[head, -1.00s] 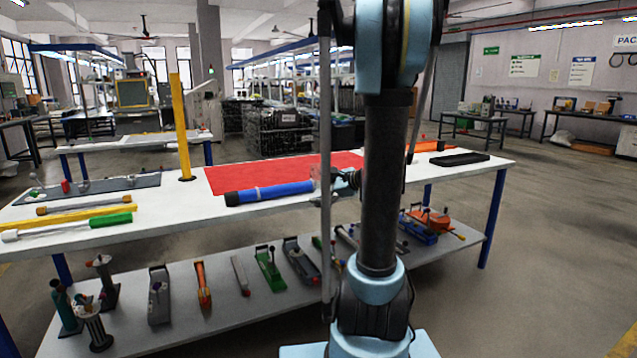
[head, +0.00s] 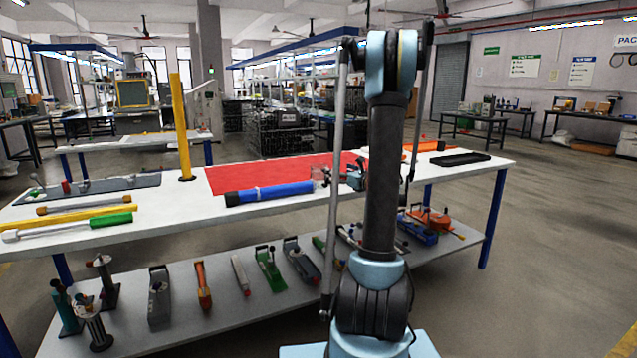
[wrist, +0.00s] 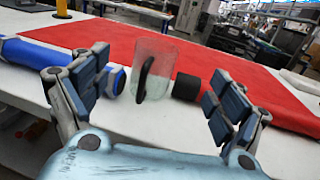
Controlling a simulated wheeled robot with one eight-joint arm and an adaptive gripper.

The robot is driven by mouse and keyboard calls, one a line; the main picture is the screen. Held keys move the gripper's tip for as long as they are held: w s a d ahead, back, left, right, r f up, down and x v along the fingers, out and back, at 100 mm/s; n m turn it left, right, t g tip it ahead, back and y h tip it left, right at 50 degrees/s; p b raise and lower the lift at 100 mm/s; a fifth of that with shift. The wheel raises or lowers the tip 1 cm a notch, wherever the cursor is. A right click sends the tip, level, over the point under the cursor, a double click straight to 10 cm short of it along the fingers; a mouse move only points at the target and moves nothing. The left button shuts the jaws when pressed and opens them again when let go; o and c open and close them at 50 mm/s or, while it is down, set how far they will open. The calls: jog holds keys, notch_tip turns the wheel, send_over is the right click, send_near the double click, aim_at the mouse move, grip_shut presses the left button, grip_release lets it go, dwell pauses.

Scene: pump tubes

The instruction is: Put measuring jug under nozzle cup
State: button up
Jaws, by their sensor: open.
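The measuring jug (wrist: 155,66) is clear with a dark handle and stands upright on the white table, at the red mat's near edge, in the wrist view. In the head view the jug (head: 321,174) is small and faint, at the right end of the blue pump tube (head: 270,193). The tube's blue and white end (wrist: 113,80) lies just left of the jug. A short black cylinder (wrist: 187,86) shows right of the jug; I cannot tell which part is the nozzle cup. My gripper (wrist: 159,68) is open and empty, its fingers to either side of the jug and nearer the camera. It also shows in the head view (head: 345,179).
The red mat (head: 240,174) covers the table's middle back. A yellow post (head: 181,125) stands to its left. A black tray (head: 459,159) lies at the right end. Several tools lie on the lower shelf (head: 225,310).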

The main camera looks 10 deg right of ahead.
send_near(319, 166)
jog(key=a, duration=0.1)
jog(key=r, duration=0.1)
jog(key=a, duration=0.1)
jog(key=shift+w+a+r, duration=0.2)
jog(key=shift+w+a, duration=0.15)
jog(key=shift+a, duration=0.05)
jog(key=shift+f+x, duration=0.15)
jog(key=shift+x, duration=1.2)
jog(key=shift+f+x, duration=0.15)
jog(key=shift+x, duration=1.15)
jog(key=shift+s, duration=0.1)
jog(key=c, duration=1.5)
jog(key=shift+o, duration=0.2)
